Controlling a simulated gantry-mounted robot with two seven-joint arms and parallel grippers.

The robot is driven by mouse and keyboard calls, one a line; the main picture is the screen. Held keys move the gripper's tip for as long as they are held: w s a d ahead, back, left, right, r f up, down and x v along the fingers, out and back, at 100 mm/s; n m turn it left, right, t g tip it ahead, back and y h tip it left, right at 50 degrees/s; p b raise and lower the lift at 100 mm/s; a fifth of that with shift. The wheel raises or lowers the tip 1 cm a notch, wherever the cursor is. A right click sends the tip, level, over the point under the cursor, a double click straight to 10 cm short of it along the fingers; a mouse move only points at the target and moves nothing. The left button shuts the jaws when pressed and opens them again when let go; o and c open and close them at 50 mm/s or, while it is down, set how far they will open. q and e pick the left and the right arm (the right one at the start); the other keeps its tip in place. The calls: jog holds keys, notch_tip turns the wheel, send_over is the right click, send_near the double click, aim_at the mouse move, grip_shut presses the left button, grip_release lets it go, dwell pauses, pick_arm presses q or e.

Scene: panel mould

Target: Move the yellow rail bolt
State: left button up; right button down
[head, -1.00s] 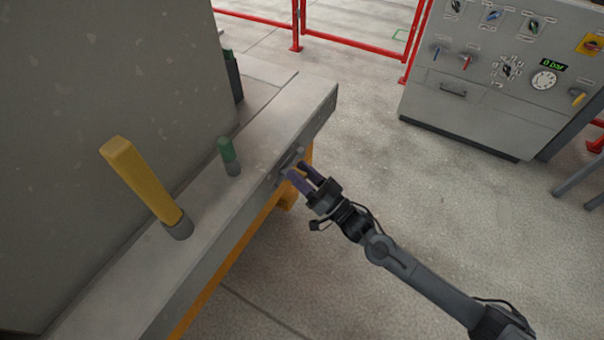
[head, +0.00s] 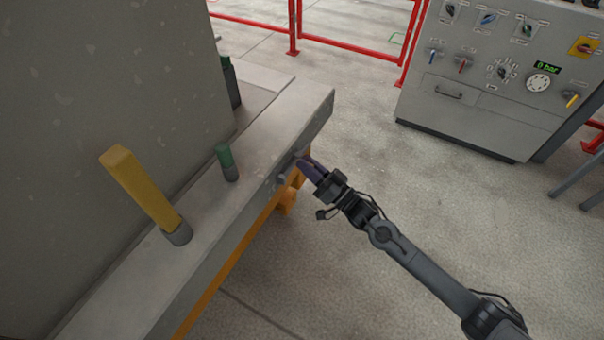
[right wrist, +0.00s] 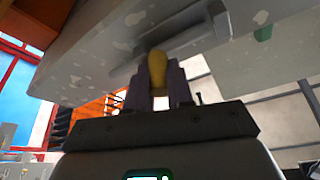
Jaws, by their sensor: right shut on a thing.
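The yellow rail bolt (right wrist: 157,66) shows in the right wrist view as a rounded yellow piece between my two purple fingers, just under the grey rail. My right gripper (head: 306,166) is shut on it at the outer side face of the rail. In the head view the fingers lie close together beside a small grey fitting (head: 283,181) on that face, and I cannot make out the bolt there. How far the bolt sits in the fitting is hidden. My left gripper is not in view.
On the grey ledge (head: 262,142) stand a tall yellow bar (head: 142,190) in a grey socket and a short green-topped peg (head: 226,162). A large grey panel (head: 100,80) rises at left. A control cabinet (head: 490,90) stands at back right. The floor between is open.

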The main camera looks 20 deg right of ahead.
jog(key=shift+d, duration=0.15)
jog(key=c, duration=1.4)
grip_release()
jog(key=o, duration=0.4)
jog(key=shift+w+d, duration=0.15)
jog(key=shift+w, duration=0.05)
jog(key=shift+s, duration=0.1)
jog(key=shift+s, duration=0.1)
jog(key=p+v, duration=0.3)
jog(key=v, duration=0.7)
jog(key=shift+s+d, duration=0.15)
jog(key=shift+s, duration=0.05)
jog(key=shift+f, duration=0.15)
